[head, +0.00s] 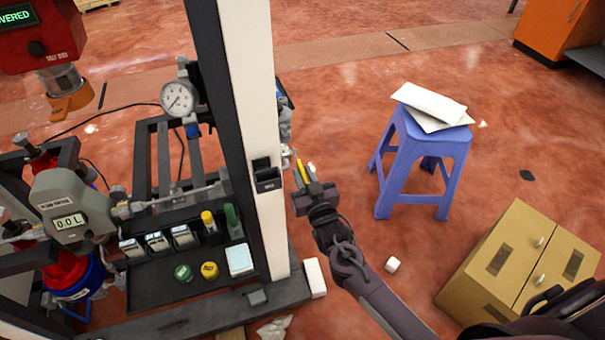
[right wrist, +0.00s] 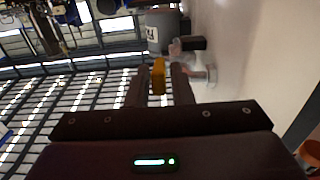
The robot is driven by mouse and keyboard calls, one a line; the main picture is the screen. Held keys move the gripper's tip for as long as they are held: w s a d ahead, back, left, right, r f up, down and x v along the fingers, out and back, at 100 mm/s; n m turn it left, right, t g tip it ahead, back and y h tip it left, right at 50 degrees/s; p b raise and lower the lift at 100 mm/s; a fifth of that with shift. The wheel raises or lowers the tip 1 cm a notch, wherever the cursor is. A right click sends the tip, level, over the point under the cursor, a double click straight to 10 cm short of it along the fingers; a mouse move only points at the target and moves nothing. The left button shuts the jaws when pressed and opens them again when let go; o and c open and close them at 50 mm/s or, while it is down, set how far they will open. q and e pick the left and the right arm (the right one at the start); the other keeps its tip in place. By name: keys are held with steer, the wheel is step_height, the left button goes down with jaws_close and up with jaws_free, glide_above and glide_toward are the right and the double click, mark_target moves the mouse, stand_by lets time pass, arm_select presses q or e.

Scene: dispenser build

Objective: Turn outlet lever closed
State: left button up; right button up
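The outlet lever shows as a yellow handle (head: 300,169) just right of the white post in the head view. In the right wrist view the yellow-orange lever (right wrist: 158,76) stands between the two fingertips. My right gripper (head: 303,182) is at the lever, its arm coming up from the lower right. In the right wrist view my right gripper (right wrist: 160,88) has its fingers apart, one on each side of the lever, with a narrow gap showing. The valve body behind the lever is mostly hidden by the post in the head view. My left gripper is out of view.
A tall white post (head: 250,120) stands close left of my right gripper. A pressure gauge (head: 179,98) and a grey meter (head: 70,212) are farther left. A blue stool (head: 413,160) and a cardboard box (head: 520,262) stand right. Floor between is mostly clear.

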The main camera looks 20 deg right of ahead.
steer(key=shift+w, duration=0.4)
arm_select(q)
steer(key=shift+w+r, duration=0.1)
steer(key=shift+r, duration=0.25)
arm_select(e)
steer(key=c, duration=0.4)
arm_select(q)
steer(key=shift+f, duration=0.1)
arm_select(e)
jaws_close()
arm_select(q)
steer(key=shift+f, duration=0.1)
